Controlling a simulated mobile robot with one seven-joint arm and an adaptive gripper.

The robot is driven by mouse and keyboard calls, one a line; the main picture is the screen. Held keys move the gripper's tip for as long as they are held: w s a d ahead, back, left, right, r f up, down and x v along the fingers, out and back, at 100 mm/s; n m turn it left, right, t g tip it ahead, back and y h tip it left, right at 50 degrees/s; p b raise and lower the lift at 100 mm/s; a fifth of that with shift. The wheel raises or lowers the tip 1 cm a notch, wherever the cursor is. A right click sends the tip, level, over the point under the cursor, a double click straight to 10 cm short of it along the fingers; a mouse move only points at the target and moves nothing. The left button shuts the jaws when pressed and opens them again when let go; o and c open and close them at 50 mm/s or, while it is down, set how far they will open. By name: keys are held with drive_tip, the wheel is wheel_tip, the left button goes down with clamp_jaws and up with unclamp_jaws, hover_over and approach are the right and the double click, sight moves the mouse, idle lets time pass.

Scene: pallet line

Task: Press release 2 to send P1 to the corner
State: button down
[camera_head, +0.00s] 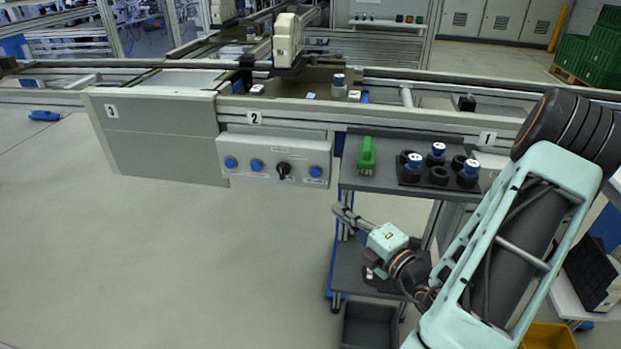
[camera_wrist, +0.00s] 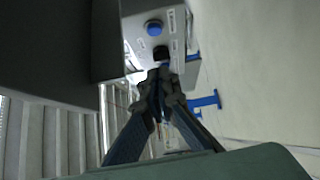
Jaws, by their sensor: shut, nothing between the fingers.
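The grey control panel (camera_head: 272,158) hangs on the conveyor front below the label 2 plate (camera_head: 254,117). It carries a left blue button (camera_head: 230,162), a second blue button (camera_head: 256,165), a black knob (camera_head: 284,170) and a right blue button (camera_head: 316,172). Their captions are too small to read. In the wrist view, a blue button (camera_wrist: 153,27) and the black knob (camera_wrist: 161,52) show on the panel beyond my gripper (camera_wrist: 160,82), which is shut and empty. I cannot tell whether it touches the panel. No pallet marked P1 can be made out.
A shelf (camera_head: 395,179) right of the panel holds a green object (camera_head: 366,155) and a black holder with blue-and-white capped parts. My arm is in front of the trolley. A grey bin (camera_head: 369,325) stands low there. The floor left of the trolley is clear.

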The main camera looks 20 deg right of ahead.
drive_tip(key=shift+s+m, duration=0.1)
drive_tip(key=shift+m, duration=0.2)
drive_tip(key=b, duration=0.3)
approach(311, 174)
drive_tip(key=w+a, duration=0.3)
drive_tip(key=w+d, duration=0.1)
drive_tip(key=w+b, duration=0.1)
drive_tip(key=shift+w+d, duration=0.4)
